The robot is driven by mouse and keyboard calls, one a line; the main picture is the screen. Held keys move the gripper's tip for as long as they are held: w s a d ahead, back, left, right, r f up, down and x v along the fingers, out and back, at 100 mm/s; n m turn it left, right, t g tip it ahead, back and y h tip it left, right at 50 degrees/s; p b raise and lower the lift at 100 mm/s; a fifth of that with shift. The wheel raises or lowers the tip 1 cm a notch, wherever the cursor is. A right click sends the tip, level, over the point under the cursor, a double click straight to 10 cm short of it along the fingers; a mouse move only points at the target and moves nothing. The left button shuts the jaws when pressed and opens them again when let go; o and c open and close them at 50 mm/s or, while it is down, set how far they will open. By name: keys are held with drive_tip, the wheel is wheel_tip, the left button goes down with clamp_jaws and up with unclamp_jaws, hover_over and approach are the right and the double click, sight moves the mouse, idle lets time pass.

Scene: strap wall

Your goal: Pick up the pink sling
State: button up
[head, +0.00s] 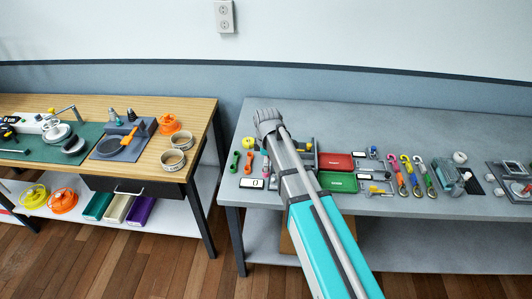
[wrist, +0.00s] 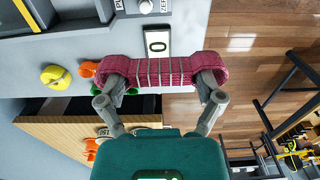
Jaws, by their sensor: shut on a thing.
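The pink sling (wrist: 150,72) is a dark pink webbing band with pale stripes across it and a rounded loop at each end. In the wrist view my gripper (wrist: 163,78) has one finger at each end of the sling, with the band spanning between them. My gripper is shut on the sling. In the head view my own arm hides most of the gripper area, and I cannot clearly make out the sling there.
A small display reading 0 (wrist: 157,43) is just beyond the sling. Red (head: 335,161) and green (head: 338,182) trays and several coloured hooks (head: 404,175) lie on the grey bench (head: 420,205). A wooden table (head: 205,115) stands left, across a gap.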

drive_tip(key=shift+s+d+r+p, duration=0.2)
drive_tip(key=shift+s+r, duration=0.1)
drive_tip(key=shift+s, duration=0.35)
drive_tip(key=shift+s+d+r+p, duration=0.15)
drive_tip(key=shift+s+r, duration=0.1)
drive_tip(key=shift+s, duration=0.35)
drive_tip(key=shift+a, duration=0.1)
drive_tip(key=shift+w, duration=0.1)
